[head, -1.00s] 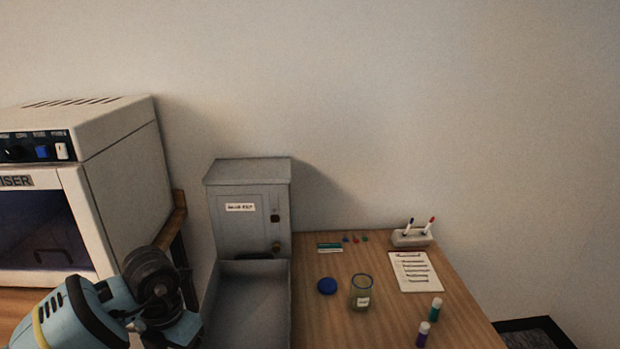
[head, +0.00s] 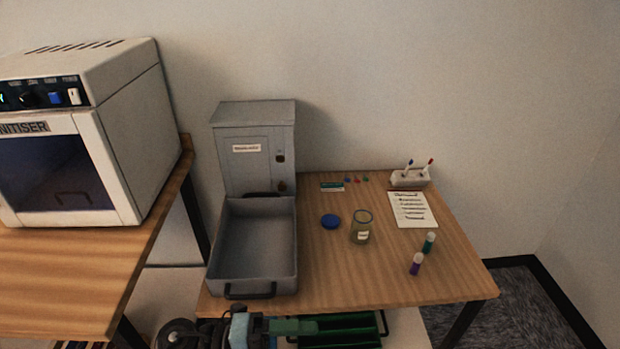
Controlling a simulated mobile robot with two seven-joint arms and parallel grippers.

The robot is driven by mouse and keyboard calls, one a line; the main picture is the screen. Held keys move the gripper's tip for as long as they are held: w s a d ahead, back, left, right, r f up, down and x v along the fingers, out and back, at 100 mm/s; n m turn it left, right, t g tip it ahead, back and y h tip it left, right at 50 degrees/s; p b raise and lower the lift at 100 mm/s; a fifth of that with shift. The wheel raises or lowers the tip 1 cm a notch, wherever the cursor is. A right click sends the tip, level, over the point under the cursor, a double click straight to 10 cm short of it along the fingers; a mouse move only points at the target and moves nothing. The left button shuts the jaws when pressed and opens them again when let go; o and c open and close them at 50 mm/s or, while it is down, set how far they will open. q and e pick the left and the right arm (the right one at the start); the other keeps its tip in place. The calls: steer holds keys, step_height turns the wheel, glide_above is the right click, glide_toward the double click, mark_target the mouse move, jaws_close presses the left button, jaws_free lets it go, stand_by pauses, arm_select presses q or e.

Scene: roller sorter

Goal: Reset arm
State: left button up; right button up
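Part of my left arm shows at the bottom edge of the head view, left of centre, below the front of the tabletop. Its dark joint and light blue links are cut off by the frame. I cannot make out the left gripper's fingers or whether it holds anything. My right arm and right gripper are not in view.
A grey machine (head: 253,150) with an open grey tray (head: 282,285) stands on the right table (head: 390,285). A jar (head: 361,232), blue lid (head: 330,222), two vials and a paper (head: 412,222) lie right. A white steriliser (head: 135,150) stands left. Green racks (head: 345,328) show below.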

arm_select(q)
steer(key=s+a+f+n+t+y+p, duration=0.1)
steer(key=a+f+n+t+y, duration=0.4)
steer(key=n+t, duration=0.5)
steer(key=s+a+f+n+t+y+p, duration=0.1)
steer(key=a+f+n+t+y, duration=0.35)
steer(key=n, duration=0.95)
steer(key=s+a+f+n+g+y, duration=0.3)
steer(key=s+f, duration=0.3)
steer(key=s, duration=0.2)
steer(key=s+a+f+n+g+y, duration=0.3)
steer(key=s+a+f+n, duration=0.2)
steer(key=s, duration=0.3)
steer(key=shift+s+a+f+p, duration=0.3)
steer(key=shift+s+a+f, duration=0.1)
steer(key=shift+a+f, duration=0.15)
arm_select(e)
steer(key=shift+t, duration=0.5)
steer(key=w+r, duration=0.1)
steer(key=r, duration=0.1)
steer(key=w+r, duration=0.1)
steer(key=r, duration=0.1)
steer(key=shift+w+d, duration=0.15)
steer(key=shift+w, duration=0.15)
